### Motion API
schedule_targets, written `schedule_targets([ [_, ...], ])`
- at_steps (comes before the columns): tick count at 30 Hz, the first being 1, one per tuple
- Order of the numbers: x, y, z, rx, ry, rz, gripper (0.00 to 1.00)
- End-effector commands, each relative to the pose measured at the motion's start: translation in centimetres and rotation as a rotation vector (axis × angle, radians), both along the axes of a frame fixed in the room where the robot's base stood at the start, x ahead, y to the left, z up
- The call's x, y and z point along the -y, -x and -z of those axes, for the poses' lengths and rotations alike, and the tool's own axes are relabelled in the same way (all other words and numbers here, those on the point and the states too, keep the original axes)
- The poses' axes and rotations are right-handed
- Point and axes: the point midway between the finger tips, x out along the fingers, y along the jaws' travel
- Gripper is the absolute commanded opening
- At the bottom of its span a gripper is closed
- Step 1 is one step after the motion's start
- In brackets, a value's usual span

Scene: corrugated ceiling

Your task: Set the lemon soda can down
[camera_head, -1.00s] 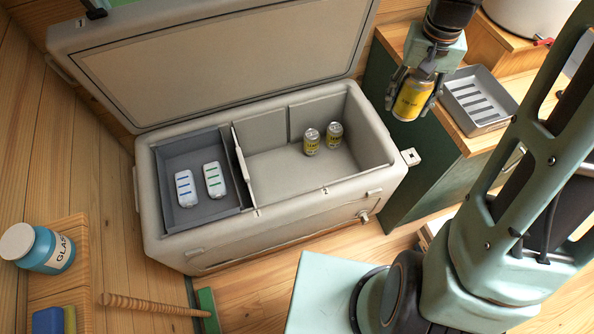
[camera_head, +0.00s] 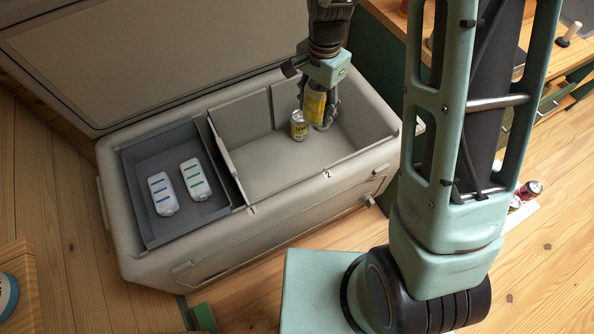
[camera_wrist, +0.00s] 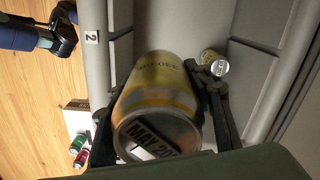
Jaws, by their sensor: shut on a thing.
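My gripper (camera_head: 318,112) is shut on a yellow lemon soda can (camera_head: 314,104) and holds it upright at the right part of the cooler's (camera_head: 245,226) compartment 2. In the wrist view, the held can (camera_wrist: 158,90) fills the middle between the fingers, with dark date print on its near end. Another yellow can (camera_head: 299,126) stands in the compartment just left of the held one; it also shows in the wrist view (camera_wrist: 214,64). The second can seen standing there earlier is hidden behind my gripper or the held can. I cannot tell whether the held can touches the floor.
A grey divider (camera_head: 222,158) separates compartment 2 from a grey tray (camera_head: 147,222) with two white packs (camera_head: 163,194). The cooler lid (camera_head: 150,60) stands open behind. Compartment 2 is bare at left and front. Red and green cans (camera_wrist: 78,150) lie outside the cooler.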

Motion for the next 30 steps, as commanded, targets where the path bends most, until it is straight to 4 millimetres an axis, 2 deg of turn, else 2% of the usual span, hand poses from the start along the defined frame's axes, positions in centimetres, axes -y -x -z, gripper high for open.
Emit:
schedule_targets([
  [1,-1.1,0.3,2.9,-0.005,0.002,0.044,0.05],
  [15,-8.8,3.5,17.8,-0.012,0.021,0.548,0.05],
  [21,-11.0,4.9,22.2,-0.007,0.028,0.719,0.05],
  [30,-12.0,5.6,25.6,-0.003,0.033,0.819,0.05],
])
